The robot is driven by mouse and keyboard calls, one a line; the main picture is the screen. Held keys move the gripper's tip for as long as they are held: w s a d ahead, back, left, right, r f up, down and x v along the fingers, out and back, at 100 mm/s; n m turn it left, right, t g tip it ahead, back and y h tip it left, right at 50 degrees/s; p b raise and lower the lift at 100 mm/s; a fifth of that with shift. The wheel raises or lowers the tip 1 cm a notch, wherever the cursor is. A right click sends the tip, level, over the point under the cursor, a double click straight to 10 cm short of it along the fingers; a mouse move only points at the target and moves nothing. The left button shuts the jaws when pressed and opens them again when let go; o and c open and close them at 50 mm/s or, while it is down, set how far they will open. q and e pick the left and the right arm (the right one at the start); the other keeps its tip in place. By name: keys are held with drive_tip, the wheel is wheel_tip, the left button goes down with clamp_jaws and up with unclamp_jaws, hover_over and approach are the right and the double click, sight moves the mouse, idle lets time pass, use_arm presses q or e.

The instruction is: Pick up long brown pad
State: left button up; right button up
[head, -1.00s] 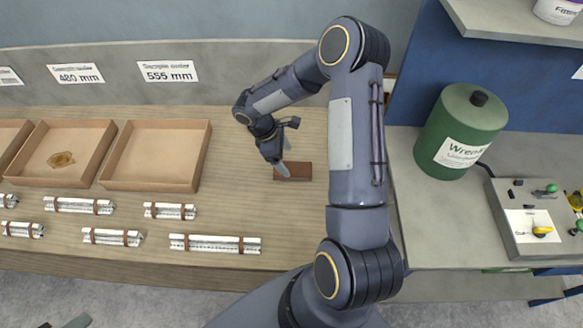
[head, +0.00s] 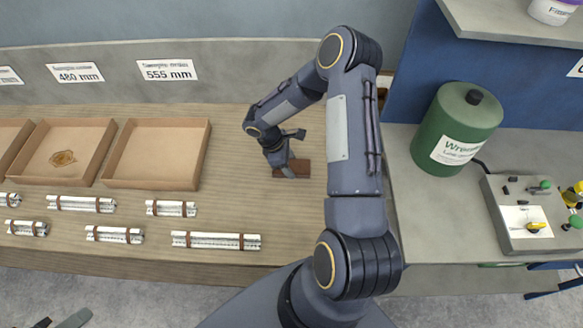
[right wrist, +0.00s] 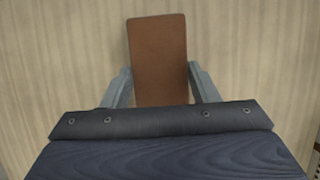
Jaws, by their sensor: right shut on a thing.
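The long brown pad (head: 304,171) lies flat on the wooden table, right of the cardboard trays. In the right wrist view the pad (right wrist: 158,55) points away from the gripper, its near end between the two fingers. My right gripper (head: 289,171) is down at the pad's left part in the head view and shut on the pad. The wrist body hides the near end of the pad in the wrist view. Part of my left gripper (head: 74,319) shows at the bottom left edge of the head view, away from the table; its jaws are not clear.
Several silver pieces with brown bands (head: 216,240) lie along the table front. A green canister (head: 457,130) and a control box (head: 520,222) stand on the right bench.

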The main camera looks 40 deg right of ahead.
sight(295, 165)
drive_tip(key=shift+r, duration=0.45)
wheel_tip(295, 165, up, 2)
drive_tip(key=shift+r+b, duration=0.25)
drive_tip(key=shift+b, duration=0.05)
drive_tip(key=a+r+b, duration=0.2)
drive_tip(key=a+r, duration=0.2)
drive_tip(key=a, duration=0.3)
drive_tip(key=s+a+r+b, duration=0.1)
drive_tip(key=a+r, duration=0.4)
drive_tip(key=a, duration=0.2)
drive_tip(key=shift+s+r+b, duration=0.25)
drive_tip(key=shift+r+b, duration=0.05)
drive_tip(key=shift+b, duration=0.1)
